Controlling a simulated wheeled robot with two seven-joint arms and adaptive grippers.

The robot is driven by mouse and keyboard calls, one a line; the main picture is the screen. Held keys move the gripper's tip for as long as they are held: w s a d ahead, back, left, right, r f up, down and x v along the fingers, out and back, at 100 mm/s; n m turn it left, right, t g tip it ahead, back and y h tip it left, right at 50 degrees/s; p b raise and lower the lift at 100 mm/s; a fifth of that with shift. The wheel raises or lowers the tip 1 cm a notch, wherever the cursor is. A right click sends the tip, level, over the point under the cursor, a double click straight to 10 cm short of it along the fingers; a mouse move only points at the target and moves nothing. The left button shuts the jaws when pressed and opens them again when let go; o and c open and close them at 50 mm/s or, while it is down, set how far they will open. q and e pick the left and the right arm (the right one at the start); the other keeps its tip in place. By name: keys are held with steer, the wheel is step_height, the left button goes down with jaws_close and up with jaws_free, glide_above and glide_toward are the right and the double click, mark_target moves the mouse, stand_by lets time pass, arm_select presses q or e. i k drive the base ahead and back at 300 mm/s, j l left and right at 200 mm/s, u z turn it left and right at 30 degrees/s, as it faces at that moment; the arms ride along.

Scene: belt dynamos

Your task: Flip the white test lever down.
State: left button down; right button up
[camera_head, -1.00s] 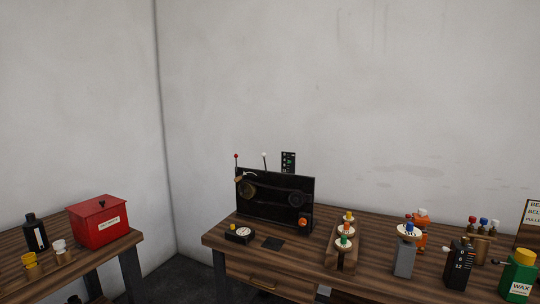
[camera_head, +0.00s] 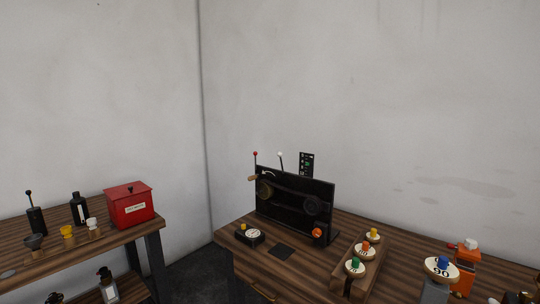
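The white test lever (camera_head: 281,161) is a thin rod with a white ball on top, standing up at the top edge of the black dynamo panel (camera_head: 295,203). It leans slightly to the left. A similar lever with a red ball (camera_head: 255,160) stands to its left on the same panel. Neither of my grippers shows in the head view, so I cannot tell whether they are open or shut.
A wooden bench (camera_head: 230,229) carries the panel, a small dial box (camera_head: 249,235), a dark square plate (camera_head: 282,252) and a rack with coloured knobs (camera_head: 378,257). A second bench at left holds a red box (camera_head: 129,206) and bottles. Dark floor lies between them.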

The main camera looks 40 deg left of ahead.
mark_target(279, 154)
steer(key=i+l+u, duration=0.7)
steer(key=l+u, duration=0.15)
steer(key=l, duration=0.2)
